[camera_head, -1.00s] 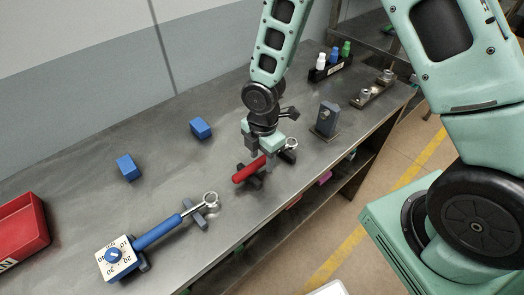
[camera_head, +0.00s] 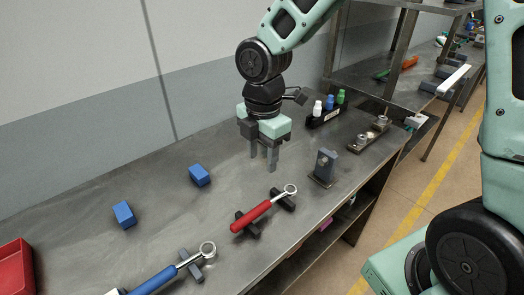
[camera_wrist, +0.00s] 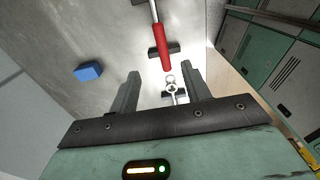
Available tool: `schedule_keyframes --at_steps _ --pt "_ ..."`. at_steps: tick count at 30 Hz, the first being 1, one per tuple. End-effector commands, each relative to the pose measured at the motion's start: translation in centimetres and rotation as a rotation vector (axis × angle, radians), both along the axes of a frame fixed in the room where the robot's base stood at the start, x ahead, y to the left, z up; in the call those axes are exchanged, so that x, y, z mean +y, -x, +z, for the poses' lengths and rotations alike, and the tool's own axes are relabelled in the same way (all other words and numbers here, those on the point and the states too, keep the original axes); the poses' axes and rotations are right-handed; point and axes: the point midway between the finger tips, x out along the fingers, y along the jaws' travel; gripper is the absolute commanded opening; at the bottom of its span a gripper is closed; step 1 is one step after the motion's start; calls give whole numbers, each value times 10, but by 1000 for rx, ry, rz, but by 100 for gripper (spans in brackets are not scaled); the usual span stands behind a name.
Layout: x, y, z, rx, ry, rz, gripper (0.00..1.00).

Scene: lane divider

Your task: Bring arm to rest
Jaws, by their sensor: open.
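My gripper (camera_head: 263,160) is open and empty, raised above the metal bench (camera_head: 180,233). In the head view it hangs above and behind a red-handled wrench (camera_head: 252,215), clear of it. The wrench lies across two dark rests (camera_head: 247,226). In the wrist view my fingers (camera_wrist: 160,88) stand apart, with the red handle (camera_wrist: 162,48) beyond them. The ring end of another wrench (camera_wrist: 171,86) shows between the fingers there.
Two blue blocks (camera_head: 200,175) (camera_head: 124,214) lie on the bench. A blue-handled wrench (camera_head: 158,279) is at the front, a red bin (camera_head: 14,268) at the left. A grey block fixture (camera_head: 325,165) and a rack of small bottles (camera_head: 325,116) stand at the right.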

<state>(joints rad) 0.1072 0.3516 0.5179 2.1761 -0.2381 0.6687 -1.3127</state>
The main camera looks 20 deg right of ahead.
Motion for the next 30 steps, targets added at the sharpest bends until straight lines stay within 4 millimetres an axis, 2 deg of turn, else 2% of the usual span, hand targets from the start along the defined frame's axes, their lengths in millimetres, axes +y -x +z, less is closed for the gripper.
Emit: schedule_keyframes --at_steps 17,20,23,26,30 --pt "0 0 5 0 0 1 47" --pt "3 6 5 0 2 -24 47" --pt "14 25 8 1 7 -126 47" --pt "29 59 11 3 11 -315 47" --pt "44 114 15 8 8 -641 47"
